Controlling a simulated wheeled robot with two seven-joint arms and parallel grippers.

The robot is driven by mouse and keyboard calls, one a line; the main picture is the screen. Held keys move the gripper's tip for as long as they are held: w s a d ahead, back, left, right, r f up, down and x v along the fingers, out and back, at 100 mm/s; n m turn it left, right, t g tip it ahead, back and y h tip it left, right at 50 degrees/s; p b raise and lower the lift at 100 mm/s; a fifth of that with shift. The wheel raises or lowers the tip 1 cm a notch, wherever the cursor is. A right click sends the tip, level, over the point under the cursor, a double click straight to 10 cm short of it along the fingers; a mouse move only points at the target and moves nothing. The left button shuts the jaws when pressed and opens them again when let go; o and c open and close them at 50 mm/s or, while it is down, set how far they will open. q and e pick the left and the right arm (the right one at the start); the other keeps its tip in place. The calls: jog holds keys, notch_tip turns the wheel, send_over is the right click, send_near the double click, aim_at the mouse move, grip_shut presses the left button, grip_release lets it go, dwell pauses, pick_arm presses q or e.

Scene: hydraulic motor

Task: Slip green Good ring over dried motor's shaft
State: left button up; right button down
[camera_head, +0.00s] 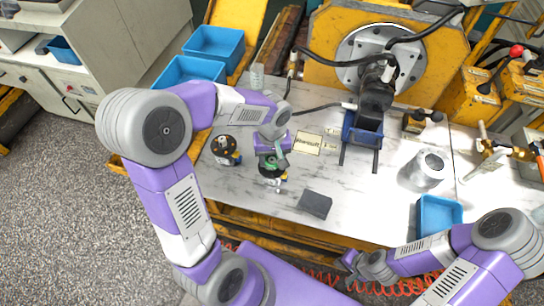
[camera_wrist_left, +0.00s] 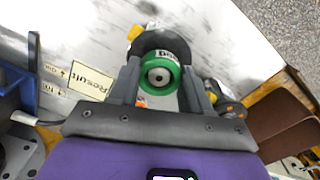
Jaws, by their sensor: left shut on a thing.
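The green ring (camera_wrist_left: 147,82), with a label on its face, is between the fingers of my left gripper (camera_wrist_left: 160,76), which is shut on it. In the head view my left gripper (camera_head: 273,154) is over a dark-topped motor (camera_head: 271,171) on the white table. In the left wrist view the motor's dark top (camera_wrist_left: 160,42) lies behind the ring. A grey round shaft end (camera_wrist_left: 159,76) shows inside the ring's hole. I cannot tell how far the ring is down around it. My right gripper (camera_head: 352,261) is at the table's front edge, away from the motors; its jaws are unclear.
A second motor (camera_head: 223,147) stands left of the gripper. A "Result" card (camera_head: 308,143) and a dark block (camera_head: 315,204) lie to the right. A blue-clamped machine (camera_head: 363,128), a metal cylinder (camera_head: 428,168) and a blue bin (camera_head: 438,212) stand farther right.

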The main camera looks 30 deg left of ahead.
pick_arm(q)
jog(key=o, duration=1.1)
jog(key=shift+r, duration=0.1)
notch_tip(320, 180, up, 6)
jog(key=p, duration=0.5)
notch_tip(320, 180, up, 7)
jog(key=shift+r+p, duration=0.2)
jog(key=shift+p, duration=1)
